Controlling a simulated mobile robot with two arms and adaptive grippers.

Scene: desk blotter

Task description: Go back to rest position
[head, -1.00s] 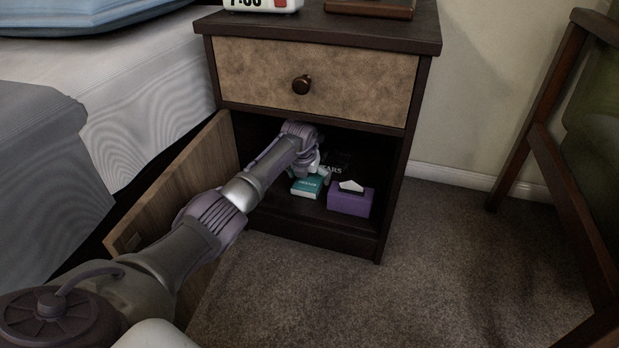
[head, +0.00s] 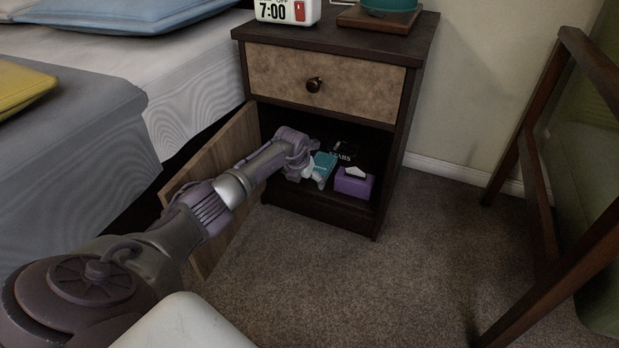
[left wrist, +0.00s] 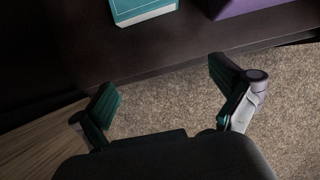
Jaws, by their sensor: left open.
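My left arm reaches in from the left in the head view, with my left gripper (head: 308,172) at the open front of the nightstand's lower compartment. In the left wrist view my left gripper (left wrist: 165,95) is open, its two fingers apart with nothing between them. Carpet and the front edge of the compartment floor (left wrist: 150,55) show beyond the fingers. My right gripper is not in view.
A purple tissue box (head: 352,185) and a dark book (head: 343,152) are inside. A bed (head: 90,95) is left, a wooden chair-like frame (head: 530,160) right. Carpet is clear.

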